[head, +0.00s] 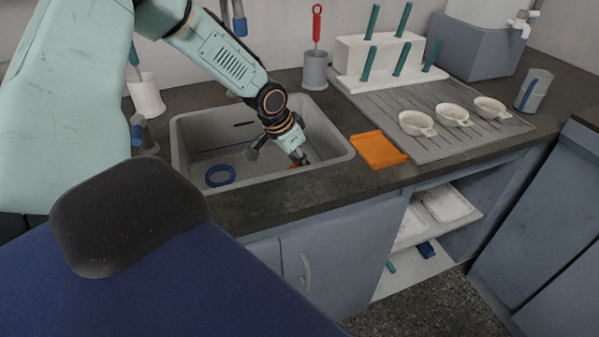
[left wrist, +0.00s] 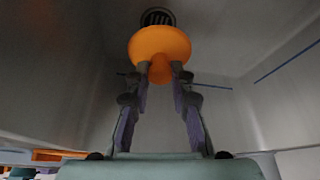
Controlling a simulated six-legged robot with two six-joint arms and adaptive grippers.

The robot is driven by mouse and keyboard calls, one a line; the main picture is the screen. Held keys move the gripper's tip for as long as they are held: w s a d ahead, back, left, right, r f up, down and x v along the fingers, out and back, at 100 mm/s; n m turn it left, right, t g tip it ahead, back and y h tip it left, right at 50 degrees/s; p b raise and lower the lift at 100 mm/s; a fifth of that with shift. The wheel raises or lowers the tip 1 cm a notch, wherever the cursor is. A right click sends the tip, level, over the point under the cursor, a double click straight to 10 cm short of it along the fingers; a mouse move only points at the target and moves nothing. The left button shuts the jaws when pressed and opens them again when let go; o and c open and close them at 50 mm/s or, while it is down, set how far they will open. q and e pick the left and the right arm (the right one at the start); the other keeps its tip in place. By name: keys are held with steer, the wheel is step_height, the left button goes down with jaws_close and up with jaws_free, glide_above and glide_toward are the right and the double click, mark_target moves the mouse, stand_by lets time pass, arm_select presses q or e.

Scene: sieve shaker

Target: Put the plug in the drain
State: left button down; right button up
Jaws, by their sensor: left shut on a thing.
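The orange plug (left wrist: 160,48) is a round disc with a narrower stem, held between the fingertips of my left gripper (left wrist: 160,72) in the left wrist view. The dark, slotted drain (left wrist: 157,17) shows just beyond the plug's top edge. I cannot tell the gap between plug and drain. In the head view my left arm reaches down into the grey sink (head: 340,153), and my left gripper (head: 299,158) is low inside it, with its tips hard to make out. The drain is hidden there. My right gripper is not in view.
A blue ring (head: 220,175) lies in the sink's left part. The sink walls surround my left gripper. A grey pot with a red-handled brush (head: 316,68) stands behind.

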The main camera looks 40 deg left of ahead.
arm_select(q)
steer(key=shift+d+f+b, duration=0.1)
steer(key=shift+f+b, duration=0.2)
steer(key=shift+f, duration=0.4)
step_height(320, 180, down, 4)
steer(key=shift+f+b, duration=0.1)
steer(key=shift+b, duration=1.15)
steer(key=shift+r, duration=0.2)
steer(key=shift+f, duration=0.1)
steer(key=c, duration=1.6)
jaws_free()
steer(key=shift+f, duration=0.1)
steer(key=shift+c, duration=0.2)
steer(key=o, duration=0.5)
steer(key=shift+c, duration=0.2)
